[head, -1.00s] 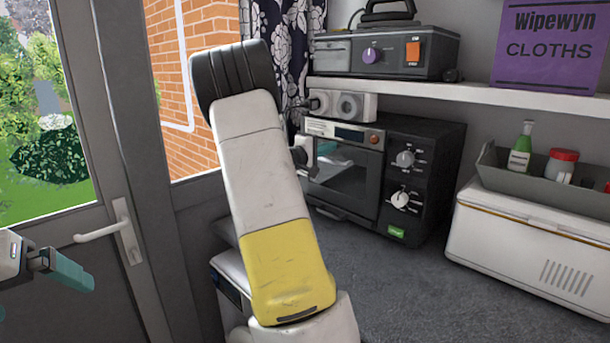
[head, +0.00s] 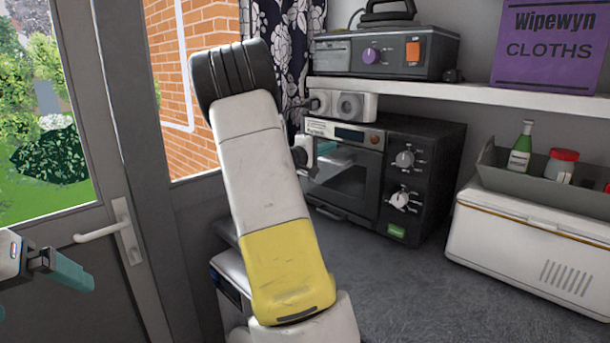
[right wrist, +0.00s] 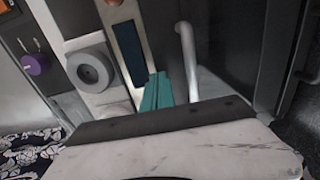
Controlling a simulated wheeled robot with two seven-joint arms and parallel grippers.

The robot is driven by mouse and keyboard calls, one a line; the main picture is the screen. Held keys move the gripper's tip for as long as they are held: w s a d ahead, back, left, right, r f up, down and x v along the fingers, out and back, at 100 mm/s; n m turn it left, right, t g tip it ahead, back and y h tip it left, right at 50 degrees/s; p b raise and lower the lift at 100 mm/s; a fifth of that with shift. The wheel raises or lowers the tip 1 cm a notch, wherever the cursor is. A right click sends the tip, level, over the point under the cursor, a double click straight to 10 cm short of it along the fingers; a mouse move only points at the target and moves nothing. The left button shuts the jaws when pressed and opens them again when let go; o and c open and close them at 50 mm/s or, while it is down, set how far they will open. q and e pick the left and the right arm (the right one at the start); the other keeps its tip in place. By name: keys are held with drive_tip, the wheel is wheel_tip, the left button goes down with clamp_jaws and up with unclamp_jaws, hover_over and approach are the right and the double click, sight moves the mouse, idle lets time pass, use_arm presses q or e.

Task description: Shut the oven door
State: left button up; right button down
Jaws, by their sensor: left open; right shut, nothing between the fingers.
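The oven (head: 425,150) is a dark box with two knobs on the counter, under the shelf. Its door (head: 345,188) has a dark window and a bar handle low on its front. The door stands upright, close to the oven front; I cannot tell whether a small gap is left. My right arm crosses the middle of the head view, and my right gripper (head: 327,149) is shut and empty in front of the upper door. Its teal fingers (right wrist: 157,92) also show in the right wrist view, beside a pale bar. My left gripper (head: 70,270) is open, far left, away from the oven.
A white cool box (head: 520,245) with a grey tray (head: 545,190) of bottles stands right of the oven. A shelf (head: 470,92) carries a black machine (head: 385,52) above the oven. Grey counter (head: 410,290) in front is clear. A door handle (head: 100,233) is at left.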

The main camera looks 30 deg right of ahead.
idle(0.4)
drive_tip(key=shift+s+a+r, duration=0.2)
drive_tip(key=shift+a+r, duration=0.35)
drive_tip(key=shift+r, duration=0.3)
drive_tip(key=shift+s+a+r, duration=0.15)
drive_tip(key=shift+a+r, duration=0.4)
drive_tip(key=shift+r, duration=0.3)
drive_tip(key=s+a+f+m+g+y, duration=0.2)
drive_tip(key=s+a+f+y, duration=0.15)
drive_tip(key=s, duration=0.35)
drive_tip(key=s+a+f+m+g+y, duration=0.1)
drive_tip(key=s+a+f+y, duration=0.25)
drive_tip(key=s, duration=0.25)
drive_tip(key=s+a+t+y, duration=0.1)
drive_tip(key=s+a+y, duration=0.3)
drive_tip(key=a, duration=0.5)
drive_tip(key=s+a+t+y, duration=0.1)
drive_tip(key=s+a+y, duration=0.3)
drive_tip(key=a, duration=0.6)
drive_tip(key=s+a+t+y, duration=0.2)
drive_tip(key=s+a+y, duration=0.2)
drive_tip(key=s+a, duration=0.3)
drive_tip(key=a, duration=0.2)
drive_tip(key=shift+s+a+r+y, duration=0.25)
drive_tip(key=shift+a+r+y, duration=0.05)
drive_tip(key=shift+a+r, duration=0.1)
